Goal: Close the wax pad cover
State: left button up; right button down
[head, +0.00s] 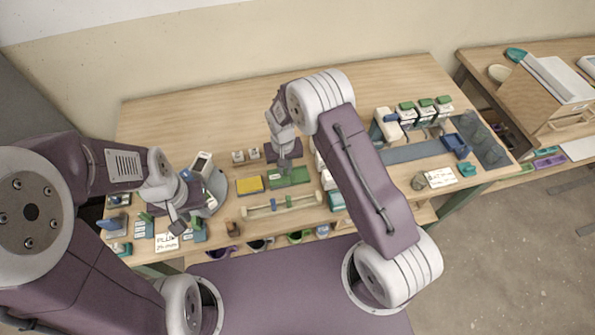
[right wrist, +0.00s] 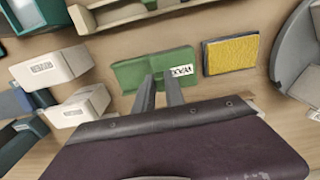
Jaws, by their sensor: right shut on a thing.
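The wax pad shows as a yellow square (head: 250,185) in a dark frame on the table, uncovered. It also shows in the right wrist view (right wrist: 231,53). The green cover (head: 291,178) lies flat to the right of the yellow pad in the head view, with a small white label. In the right wrist view the cover (right wrist: 140,72) is left of the pad. My right gripper (head: 285,165) is over the cover, its narrow fingers (right wrist: 160,84) shut on its edge; the exact contact is partly hidden. My left gripper (head: 180,224) is low at the table's front left; its fingers are unclear.
A wooden rack (head: 282,206) stands in front of the pad. A grey round stand (head: 213,196) is at the left. The back of the table (head: 200,115) is clear.

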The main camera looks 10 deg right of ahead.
jog(key=c, duration=1.5)
grip_release()
notch_tip(320, 180, up, 7)
jog(key=p, duration=0.5)
jog(key=shift+r+p, duration=0.1)
jog(key=shift+p, duration=0.2)
